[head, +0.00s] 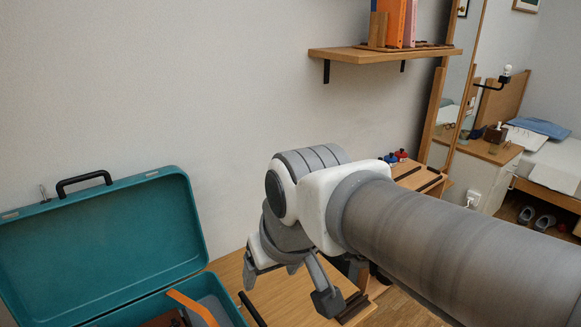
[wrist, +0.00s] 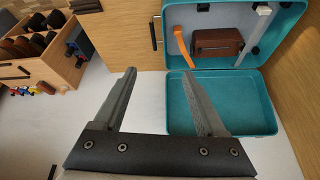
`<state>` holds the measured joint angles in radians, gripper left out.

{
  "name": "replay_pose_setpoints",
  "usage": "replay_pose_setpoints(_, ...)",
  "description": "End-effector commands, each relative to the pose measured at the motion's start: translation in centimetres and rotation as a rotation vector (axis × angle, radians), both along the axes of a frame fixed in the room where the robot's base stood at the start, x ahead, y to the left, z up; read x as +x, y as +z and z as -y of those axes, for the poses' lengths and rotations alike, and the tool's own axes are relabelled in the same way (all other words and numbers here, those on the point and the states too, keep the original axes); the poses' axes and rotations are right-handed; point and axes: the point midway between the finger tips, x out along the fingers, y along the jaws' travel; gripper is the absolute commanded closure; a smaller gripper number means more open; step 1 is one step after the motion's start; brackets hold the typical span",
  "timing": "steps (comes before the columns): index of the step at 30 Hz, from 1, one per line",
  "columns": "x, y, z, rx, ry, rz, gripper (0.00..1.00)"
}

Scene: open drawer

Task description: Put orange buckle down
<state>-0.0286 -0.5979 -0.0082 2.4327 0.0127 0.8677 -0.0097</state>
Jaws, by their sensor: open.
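An orange strip-like piece, likely the orange buckle, shows in the head view (head: 192,305) and the wrist view (wrist: 182,45). It lies in the item-holding half of an open teal case, which shows in the head view (head: 105,235) and the wrist view (wrist: 225,105). One end reaches near the hinge edge. My gripper is open and empty in the wrist view (wrist: 158,74), its fingers spread wide. In the head view my gripper (head: 287,284) hangs over the desk to the right of the case, apart from the orange piece.
The case also holds a brown box (wrist: 217,42) and a grey bar (wrist: 254,36). A wooden organizer (wrist: 57,65) with dark items stands beside small coloured pieces (wrist: 28,90). A shelf (head: 385,54) is on the wall. Bare desk (wrist: 132,40) lies beside the case.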

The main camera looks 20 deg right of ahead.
Motion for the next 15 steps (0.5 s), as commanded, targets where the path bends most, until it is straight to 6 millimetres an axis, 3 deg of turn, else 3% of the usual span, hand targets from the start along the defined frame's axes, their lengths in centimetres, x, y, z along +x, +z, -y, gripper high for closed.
replay_pose_setpoints(6, -2.8, 0.4, 0.7, -0.012, -0.024, 0.048, 0.26)
replay_pose_setpoints(15, -3.2, 0.4, 0.8, -0.013, -0.028, 0.052, 0.26)
